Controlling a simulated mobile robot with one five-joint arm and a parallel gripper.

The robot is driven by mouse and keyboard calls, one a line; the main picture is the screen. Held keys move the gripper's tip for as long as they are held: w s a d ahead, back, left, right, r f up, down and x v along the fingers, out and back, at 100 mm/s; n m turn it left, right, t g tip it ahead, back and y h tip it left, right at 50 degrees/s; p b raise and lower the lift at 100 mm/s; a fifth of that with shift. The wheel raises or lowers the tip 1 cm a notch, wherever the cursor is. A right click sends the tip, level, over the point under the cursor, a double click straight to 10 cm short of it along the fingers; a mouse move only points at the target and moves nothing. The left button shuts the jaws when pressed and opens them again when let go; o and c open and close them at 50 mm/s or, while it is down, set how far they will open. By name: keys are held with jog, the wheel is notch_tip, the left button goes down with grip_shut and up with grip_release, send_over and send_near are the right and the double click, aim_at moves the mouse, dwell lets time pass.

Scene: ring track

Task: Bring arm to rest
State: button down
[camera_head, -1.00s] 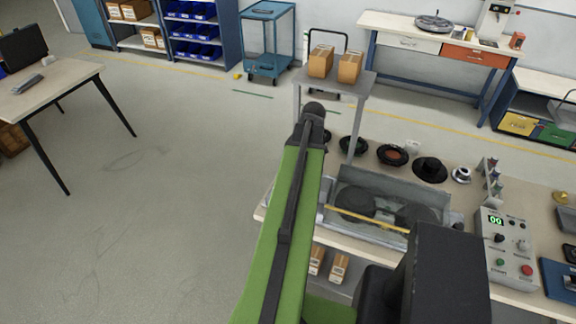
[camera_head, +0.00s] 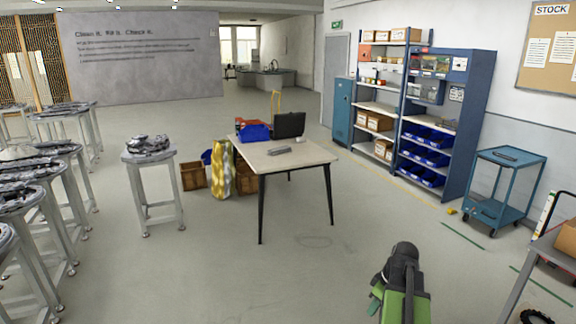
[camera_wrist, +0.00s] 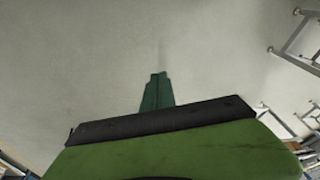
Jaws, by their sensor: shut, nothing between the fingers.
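My arm (camera_head: 404,285), green with dark parts, shows at the lower right of the head view, short and low in the frame. My gripper (camera_wrist: 157,76) shows in the wrist view as two dark green fingers close together, with nothing between them. Bare grey floor (camera_wrist: 95,60) lies beyond the fingertips. In the head view the fingers are mostly hidden behind the arm.
Stools with metal parts (camera_head: 149,148) line the left. Blue shelves (camera_head: 440,120) and a blue cart (camera_head: 503,190) stand right. The floor between is clear.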

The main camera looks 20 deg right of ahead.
jog(key=w+a+f+n+b, duration=0.1)
jog(key=w+a, duration=0.2)
jog(key=a, duration=0.4)
jog(key=w+a+f+n+g, duration=0.1)
jog(key=w+a, duration=0.2)
jog(key=a, duration=0.4)
jog(key=w+a+f+n+b, duration=0.1)
jog(key=w+a, duration=0.3)
jog(key=a, duration=0.3)
jog(key=s+a+f+m+g+h, duration=0.1)
jog(key=a+m, duration=0.6)
jog(key=a, duration=1)
jog(key=shift+s+h+b, duration=0.2)
jog(key=shift+h+b, duration=0.2)
jog(key=shift+b, duration=0.05)
jog(key=shift+a, duration=0.15)
